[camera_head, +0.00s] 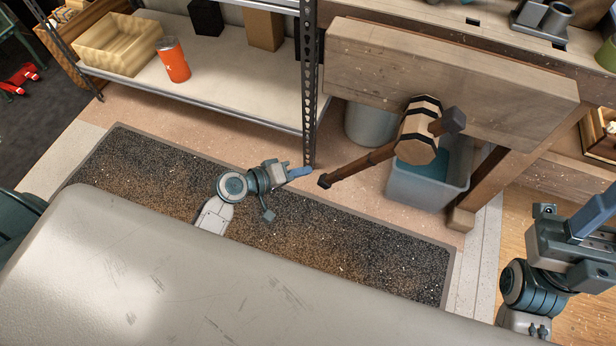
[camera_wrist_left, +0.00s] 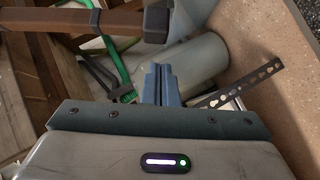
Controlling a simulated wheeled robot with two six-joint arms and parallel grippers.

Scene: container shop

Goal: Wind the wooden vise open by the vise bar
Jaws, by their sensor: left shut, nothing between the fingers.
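The wooden vise (camera_head: 450,85) is a thick pale board on the side of the bench. Its round wooden hub (camera_head: 417,140) sticks out towards me. The dark brown vise bar (camera_head: 362,165) runs through the hub at a slant, with dark caps on both ends. My left gripper (camera_head: 302,172) is shut and empty, just left of the bar's lower-left end, apparently apart from it. In the left wrist view, the bar (camera_wrist_left: 80,20) crosses the top left, its capped end beyond my blue fingertips (camera_wrist_left: 160,72). My right gripper (camera_head: 597,212) is at the right edge, partly cut off, away from the vise.
A perforated metal shelf post (camera_head: 309,90) stands close behind my left gripper. The shelf (camera_head: 225,85) holds an orange can (camera_head: 172,60) and boxes. A blue-grey bin (camera_head: 425,190) and a grey bucket (camera_head: 368,125) stand below the vise. A dark mat (camera_head: 330,235) covers the floor.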

